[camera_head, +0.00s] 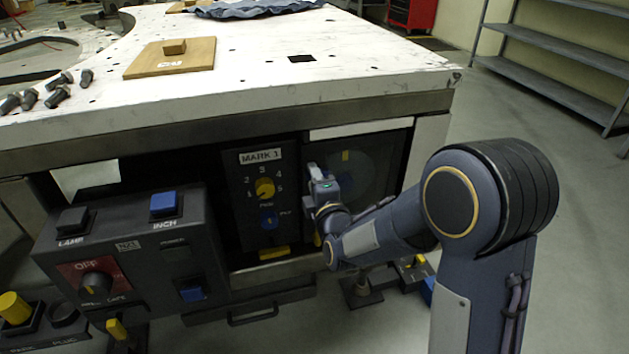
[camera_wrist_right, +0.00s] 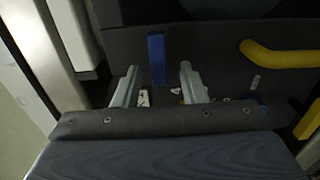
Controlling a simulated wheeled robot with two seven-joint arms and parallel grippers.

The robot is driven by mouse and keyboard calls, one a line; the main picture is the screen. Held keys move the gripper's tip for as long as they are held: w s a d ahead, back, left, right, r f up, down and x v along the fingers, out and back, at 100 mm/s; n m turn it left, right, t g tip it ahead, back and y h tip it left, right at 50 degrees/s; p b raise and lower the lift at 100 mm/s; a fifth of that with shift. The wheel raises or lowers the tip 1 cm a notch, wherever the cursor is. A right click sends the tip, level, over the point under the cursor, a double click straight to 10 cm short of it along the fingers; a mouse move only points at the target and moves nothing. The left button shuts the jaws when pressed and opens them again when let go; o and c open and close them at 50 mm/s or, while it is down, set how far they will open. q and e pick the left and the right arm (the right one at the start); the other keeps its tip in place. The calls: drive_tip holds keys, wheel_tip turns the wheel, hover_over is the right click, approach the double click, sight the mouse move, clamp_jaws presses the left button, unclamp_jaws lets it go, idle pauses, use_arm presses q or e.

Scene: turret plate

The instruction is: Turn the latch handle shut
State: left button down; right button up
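My right gripper (camera_head: 318,180) is in front of the dark panel (camera_head: 375,165) under the table's front edge, right of the MARK 1 dial plate. In the right wrist view its two pale fingers (camera_wrist_right: 160,84) are apart, with nothing held between them. A blue upright bar (camera_wrist_right: 156,58) stands on the dark panel beyond and between the fingertips; it looks like the latch handle, but I cannot be sure. Contact with the fingers does not show. In the head view the gripper and wrist cover part of this area. My left gripper is out of view.
A yellow curved handle (camera_wrist_right: 285,58) sits right of the fingers in the wrist view. The MARK 1 plate with its yellow knob (camera_head: 264,188) is left of my gripper. A control box (camera_head: 135,250) with switches stands further left. Bolts (camera_head: 56,97) lie on the white table (camera_head: 290,85).

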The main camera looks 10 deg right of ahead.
drive_tip(key=shift+s, duration=0.1)
drive_tip(key=s+p, duration=0.1)
drive_tip(key=s, duration=0.6)
drive_tip(key=shift+s+d, duration=0.15)
drive_tip(key=shift+s, duration=0.2)
